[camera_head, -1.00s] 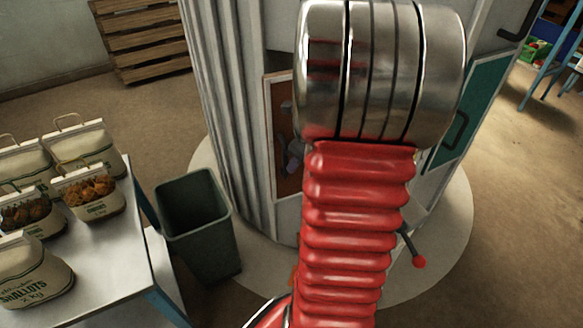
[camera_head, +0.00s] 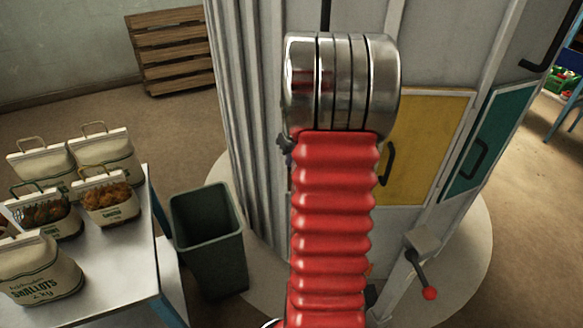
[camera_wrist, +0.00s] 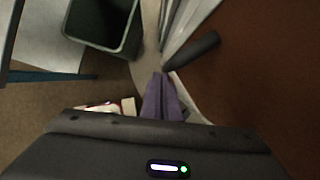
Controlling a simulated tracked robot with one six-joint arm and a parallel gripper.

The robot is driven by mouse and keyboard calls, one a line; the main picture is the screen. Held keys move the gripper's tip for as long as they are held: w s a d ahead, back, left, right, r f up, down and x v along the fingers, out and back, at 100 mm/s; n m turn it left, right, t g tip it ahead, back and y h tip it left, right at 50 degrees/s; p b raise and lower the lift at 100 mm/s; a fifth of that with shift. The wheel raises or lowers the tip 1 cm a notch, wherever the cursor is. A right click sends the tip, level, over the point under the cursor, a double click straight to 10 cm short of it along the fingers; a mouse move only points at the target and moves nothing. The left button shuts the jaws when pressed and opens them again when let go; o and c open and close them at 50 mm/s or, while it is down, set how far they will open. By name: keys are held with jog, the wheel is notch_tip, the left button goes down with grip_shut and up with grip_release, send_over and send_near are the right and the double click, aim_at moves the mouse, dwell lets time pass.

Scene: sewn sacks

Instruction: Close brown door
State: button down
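The brown door is a broad brown panel (camera_wrist: 265,85) filling the right of the wrist view, very close to the camera. A dark bar, apparently its handle (camera_wrist: 192,50), stands out beside its left edge. My gripper (camera_wrist: 161,82) shows purple fingers side by side, shut with nothing visible between them. They are left of the panel and below the bar's end in the picture; I cannot tell whether they touch the door. In the head view my red arm and silver joint hide the brown door, so how far it stands open cannot be told.
The grey cabinet also has a yellow door (camera_head: 432,140) and a green door (camera_head: 482,145). A lever with a red knob (camera_head: 429,293) sticks out low. A dark green bin (camera_head: 215,255) stands left, beside a table (camera_head: 110,285) with several sacks. A wooden pallet (camera_head: 172,55) is behind.

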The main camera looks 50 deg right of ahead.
jog(key=shift+w+d+r, duration=0.1)
jog(key=shift+w+d, duration=0.3)
jog(key=shift+d, duration=0.3)
jog(key=shift+w+d, duration=0.4)
jog(key=shift+d, duration=0.25)
jog(key=s+a+r, duration=0.5)
jog(key=a+r, duration=0.1)
jog(key=r, duration=0.3)
jog(key=shift+s, duration=0.4)
